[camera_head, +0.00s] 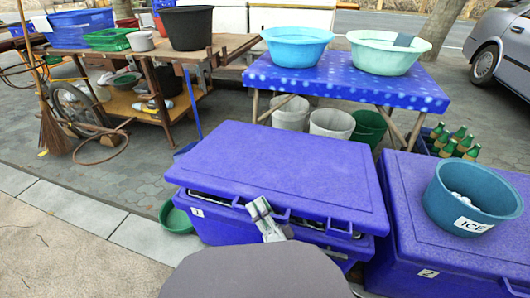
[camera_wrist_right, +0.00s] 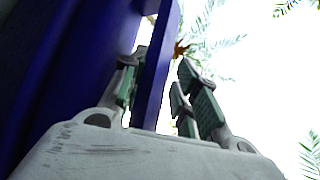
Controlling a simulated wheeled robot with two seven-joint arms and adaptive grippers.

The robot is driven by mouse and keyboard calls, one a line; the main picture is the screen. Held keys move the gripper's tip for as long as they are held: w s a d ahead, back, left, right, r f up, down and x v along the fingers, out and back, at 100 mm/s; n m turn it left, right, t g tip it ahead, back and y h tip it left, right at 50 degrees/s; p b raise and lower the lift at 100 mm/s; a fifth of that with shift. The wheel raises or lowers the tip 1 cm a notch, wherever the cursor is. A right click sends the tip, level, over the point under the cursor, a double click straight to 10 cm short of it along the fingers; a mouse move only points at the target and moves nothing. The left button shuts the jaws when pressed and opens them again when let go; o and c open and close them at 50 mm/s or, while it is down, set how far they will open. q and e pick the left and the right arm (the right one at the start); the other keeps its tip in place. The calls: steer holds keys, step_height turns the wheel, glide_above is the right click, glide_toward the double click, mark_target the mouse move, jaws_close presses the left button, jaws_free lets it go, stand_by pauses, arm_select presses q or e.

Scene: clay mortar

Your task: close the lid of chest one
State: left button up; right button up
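Chest one is a blue-purple box (camera_head: 215,228) with a "1" label on its front left. Its lid (camera_head: 280,170) is slightly raised at the front, with a dark gap between it and the box. My right gripper (camera_head: 262,208) is at the lid's front edge, left of its middle. In the right wrist view, a blue edge (camera_wrist_right: 156,75) passes between the spread fingers of the right gripper (camera_wrist_right: 165,95). A gap shows between this edge and the right-hand finger. Contact with the left-hand finger is unclear. My left gripper is out of view.
Chest two (camera_head: 400,262) stands close on the right, with a teal ICE bucket (camera_head: 470,203) on its lid. A blue table (camera_head: 345,82) with two basins stands behind.

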steer(key=w+d+r+m+h+p, duration=0.1)
steer(key=w+r+m, duration=0.1)
steer(key=r, duration=0.6)
steer(key=w+d+r+m+h+p, duration=0.1)
steer(key=w+r, duration=0.3)
steer(key=r, duration=0.4)
steer(key=shift+r+m+g+h+p, duration=0.4)
steer(key=shift+m+p, duration=0.1)
steer(key=shift+p, duration=0.1)
steer(key=shift+s+d+f, duration=0.1)
steer(key=shift+d+f, duration=0.05)
steer(key=shift+f, duration=0.05)
steer(key=s+d+f+b, duration=0.4)
steer(key=s+d+f, duration=0.4)
steer(key=s, duration=0.2)
steer(key=shift+s+f, duration=0.2)
steer(key=shift+f, duration=0.05)
stand_by(2.5)
